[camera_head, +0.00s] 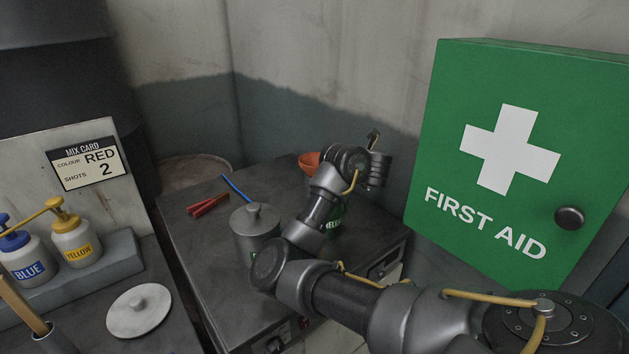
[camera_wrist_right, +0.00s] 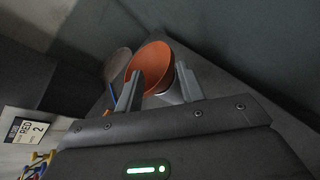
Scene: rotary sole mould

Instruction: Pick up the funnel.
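The orange funnel (camera_head: 309,162) shows in the head view at the back of the dark cabinet top, partly hidden behind my right wrist. In the right wrist view the funnel (camera_wrist_right: 148,66) has its wide mouth towards the camera. My right gripper (camera_wrist_right: 160,88) is open, its two fingers apart at the near side of the funnel. The left finger overlaps the funnel's mouth and the right finger is close by its right rim. I cannot tell whether either finger touches it. My left gripper is not in view.
A grey lidded pot (camera_head: 256,230), red-handled tool (camera_head: 207,205) and blue rod (camera_head: 236,188) are on the cabinet (camera_head: 200,240). A green first aid box (camera_head: 520,150) stands close right of my arm. Blue (camera_head: 28,258) and yellow (camera_head: 75,240) pump bottles stand left. Walls close the back.

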